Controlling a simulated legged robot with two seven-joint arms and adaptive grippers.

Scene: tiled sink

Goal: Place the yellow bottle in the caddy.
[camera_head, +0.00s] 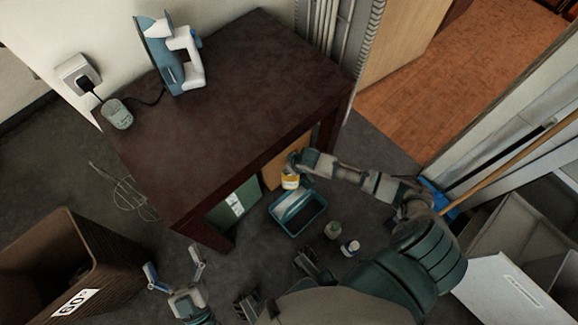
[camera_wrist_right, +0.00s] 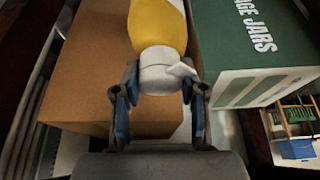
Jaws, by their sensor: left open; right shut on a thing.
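The yellow bottle (camera_head: 290,182) is held by my right gripper (camera_head: 291,165) beside the dark table, above the far left end of the teal caddy. In the right wrist view the yellow bottle (camera_wrist_right: 157,28) has a white nozzle cap, and the blue-padded fingers of my right gripper (camera_wrist_right: 158,100) are shut on either side of that cap. The caddy (camera_head: 283,228) is an open teal tub on the floor; its visible inside looks empty. My left gripper (camera_head: 175,268) is open and empty over the floor at the lower left.
A green box (camera_head: 222,212) and a brown cardboard box (camera_head: 272,170) stand under the dark table (camera_head: 225,85). Two small bottles, one green-capped (camera_head: 333,230) and one white-and-blue (camera_head: 350,247), stand right of the caddy. A brown bin (camera_head: 100,245) is at left. An iron (camera_head: 178,55) is on the table.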

